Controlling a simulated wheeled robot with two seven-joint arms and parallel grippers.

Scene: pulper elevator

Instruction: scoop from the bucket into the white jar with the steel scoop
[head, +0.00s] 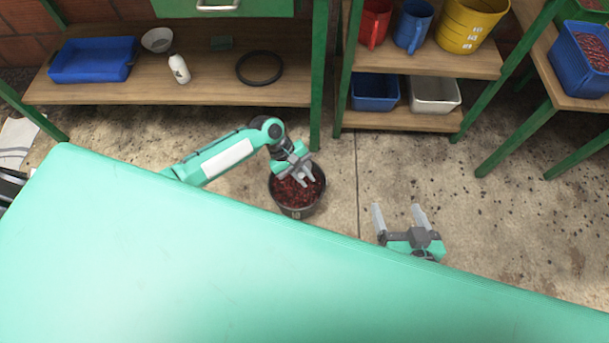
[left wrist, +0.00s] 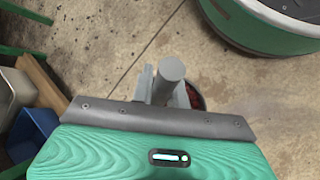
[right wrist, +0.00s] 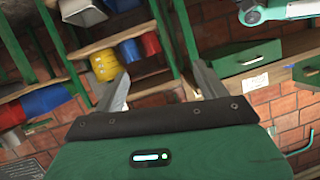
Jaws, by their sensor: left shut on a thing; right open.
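A dark bucket (head: 297,211) of red cherries stands on the floor beyond my green body. My left gripper (head: 303,178) is over the bucket, pointing down. In the left wrist view it is shut on a grey round-ended handle (left wrist: 172,69), which I take to be the steel scoop's. The scoop's bowl is hidden, so I cannot tell whether it is in the cherries or holds any. Part of the bucket (left wrist: 201,99) shows behind the fingers. My right gripper (head: 398,211) is open and empty, right of the bucket.
The right rack holds red, blue and yellow (head: 470,24) vessels above two bins. A blue crate (head: 584,72) stands far right. The floor right of the bucket is clear.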

